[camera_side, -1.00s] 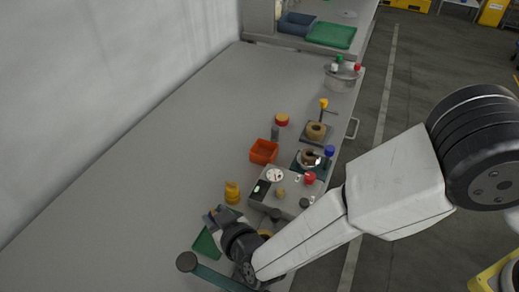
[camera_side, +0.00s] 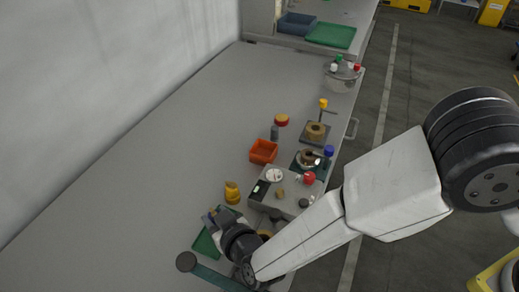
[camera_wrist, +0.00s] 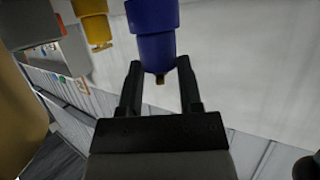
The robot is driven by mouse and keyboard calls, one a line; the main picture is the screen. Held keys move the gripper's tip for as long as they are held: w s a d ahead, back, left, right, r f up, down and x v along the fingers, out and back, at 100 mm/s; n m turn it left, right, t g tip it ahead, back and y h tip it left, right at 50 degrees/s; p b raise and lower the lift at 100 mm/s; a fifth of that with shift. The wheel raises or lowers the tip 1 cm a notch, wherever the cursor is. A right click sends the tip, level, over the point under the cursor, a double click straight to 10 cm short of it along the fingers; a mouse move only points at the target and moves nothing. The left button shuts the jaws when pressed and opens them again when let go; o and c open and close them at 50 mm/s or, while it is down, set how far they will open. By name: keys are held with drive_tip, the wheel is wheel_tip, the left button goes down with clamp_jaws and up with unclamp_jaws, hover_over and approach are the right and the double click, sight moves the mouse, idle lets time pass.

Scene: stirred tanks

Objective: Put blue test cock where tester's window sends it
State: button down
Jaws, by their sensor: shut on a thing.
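My gripper (camera_wrist: 160,90) is shut on the blue test cock (camera_wrist: 155,35), whose blue body with a small brass tip sits between the two fingers in the wrist view. In the side view my gripper (camera_side: 217,219) is low at the near end of the bench, over the edge of a green tray (camera_side: 203,244). The grey tester (camera_side: 287,199) stands up and right of it, with a round white gauge (camera_side: 274,175), a red knob (camera_side: 309,178) and a dark window (camera_side: 260,188). The window's reading is too small to make out.
A yellow fitting (camera_side: 232,192) stands close above my gripper. An orange bin (camera_side: 263,152) is behind the tester. Two stirred tanks (camera_side: 308,158) (camera_side: 316,131) line the right edge. A blue bin (camera_side: 297,24) and green tray (camera_side: 331,35) are at the far end. The bench's left is clear.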

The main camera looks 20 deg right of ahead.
drive_tip(key=shift+f, duration=0.3)
unclamp_jaws()
idle(0.3)
drive_tip(key=shift+r, duration=4.05)
